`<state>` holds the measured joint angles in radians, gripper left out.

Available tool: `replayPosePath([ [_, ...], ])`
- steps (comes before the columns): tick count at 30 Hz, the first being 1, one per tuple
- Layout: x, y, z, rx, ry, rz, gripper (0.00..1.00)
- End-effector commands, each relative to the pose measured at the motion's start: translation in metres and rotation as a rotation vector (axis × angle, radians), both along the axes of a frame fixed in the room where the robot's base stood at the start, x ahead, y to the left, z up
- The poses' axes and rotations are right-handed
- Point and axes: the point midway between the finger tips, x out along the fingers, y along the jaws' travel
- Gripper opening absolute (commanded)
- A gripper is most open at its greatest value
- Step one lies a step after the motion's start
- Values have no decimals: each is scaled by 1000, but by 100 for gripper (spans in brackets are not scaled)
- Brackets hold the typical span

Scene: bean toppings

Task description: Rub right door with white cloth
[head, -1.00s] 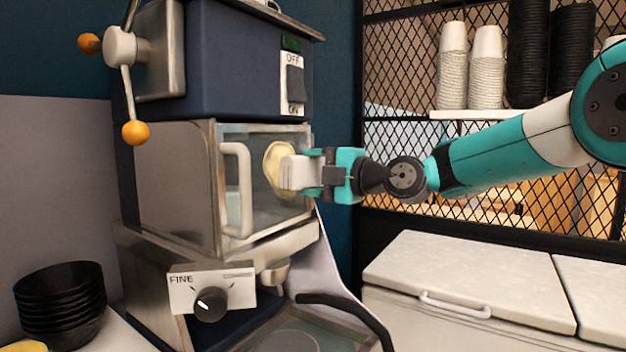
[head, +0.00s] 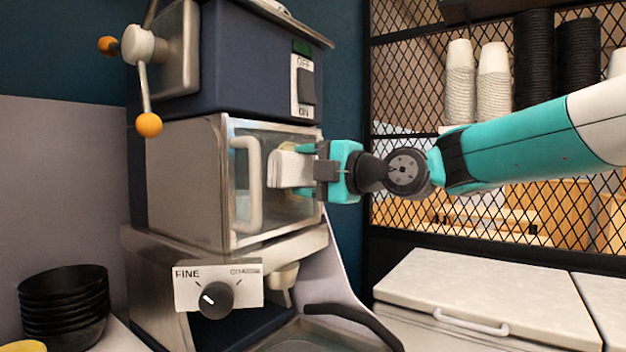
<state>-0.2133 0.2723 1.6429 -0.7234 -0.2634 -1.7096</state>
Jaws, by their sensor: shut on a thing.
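A white cloth (head: 290,168) sits folded between the fingertips of my gripper (head: 312,172), which is shut on it. The cloth is in front of the glass door (head: 270,212) of the blue and steel machine and looks to be at or touching the pane; exact contact cannot be told. The door has a pale vertical handle (head: 247,185) on its left side, left of the cloth. A small yellowish edge shows above the cloth; what it is cannot be told.
A dial panel (head: 217,288) is below the door and a power switch (head: 306,85) above it. Black bowls (head: 64,305) stand at lower left. A lidded white chest (head: 490,290) is at lower right. Cups (head: 460,85) stand behind a mesh screen.

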Motion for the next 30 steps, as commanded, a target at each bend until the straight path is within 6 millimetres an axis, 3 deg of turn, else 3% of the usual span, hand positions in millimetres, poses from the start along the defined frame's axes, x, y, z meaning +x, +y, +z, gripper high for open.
replayPosePath([
  [21, -42, 32, -3, 0, -1, 5, 44],
  [30, -43, 34, 11, 1, -1, 1, 44],
])
